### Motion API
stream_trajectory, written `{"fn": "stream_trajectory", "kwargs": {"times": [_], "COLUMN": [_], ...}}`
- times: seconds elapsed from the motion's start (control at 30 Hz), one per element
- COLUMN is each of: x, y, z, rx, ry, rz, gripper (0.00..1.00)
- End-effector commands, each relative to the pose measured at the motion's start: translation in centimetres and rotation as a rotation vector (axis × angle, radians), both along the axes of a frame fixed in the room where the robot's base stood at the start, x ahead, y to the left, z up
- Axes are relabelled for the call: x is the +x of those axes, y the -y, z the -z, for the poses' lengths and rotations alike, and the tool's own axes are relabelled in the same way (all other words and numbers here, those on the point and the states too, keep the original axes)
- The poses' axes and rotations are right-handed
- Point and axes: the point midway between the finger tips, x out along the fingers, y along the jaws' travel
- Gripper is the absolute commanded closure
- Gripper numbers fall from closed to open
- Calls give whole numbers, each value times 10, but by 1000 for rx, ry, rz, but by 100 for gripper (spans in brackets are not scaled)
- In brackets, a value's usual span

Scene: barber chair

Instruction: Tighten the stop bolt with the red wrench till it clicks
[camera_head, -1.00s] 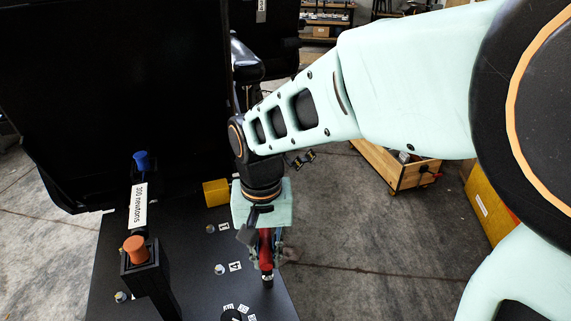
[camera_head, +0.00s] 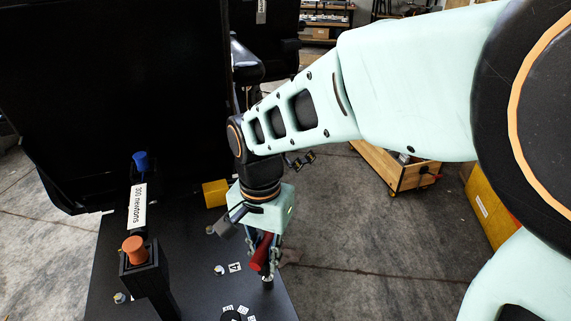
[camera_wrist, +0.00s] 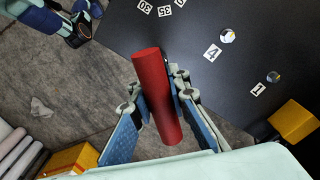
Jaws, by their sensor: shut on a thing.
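My gripper (camera_head: 264,254) is shut on the red wrench (camera_head: 261,252) over the right edge of a black plate (camera_head: 190,255). The wrist view shows the wrench's red handle (camera_wrist: 157,95) between the two fingers (camera_wrist: 158,88). In the head view the wrench's lower end (camera_head: 268,281) is close to the plate; I cannot tell whether it sits on a bolt. A bolt beside label 4 (camera_head: 219,270) is left of the wrench and also shows in the wrist view (camera_wrist: 227,36). A bolt beside label 1 shows there too (camera_wrist: 273,77). Which is the stop bolt is unclear.
A rack post with an orange-topped tool (camera_head: 134,249), a blue-topped tool (camera_head: 141,161) and a "300 newtons" label stands left. A yellow block (camera_head: 215,193) is at the plate's back. A black dial (camera_head: 232,316) with number labels is at the front.

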Motion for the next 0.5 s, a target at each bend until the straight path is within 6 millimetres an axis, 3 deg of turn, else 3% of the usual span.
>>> {"fn": "stream_trajectory", "kwargs": {"times": [0.3,0.5], "x": [1,1], "y": [-1,-1], "z": [0,0], "rx": [1,1], "ry": [1,1], "rz": [307,365], "gripper": [100,100]}}
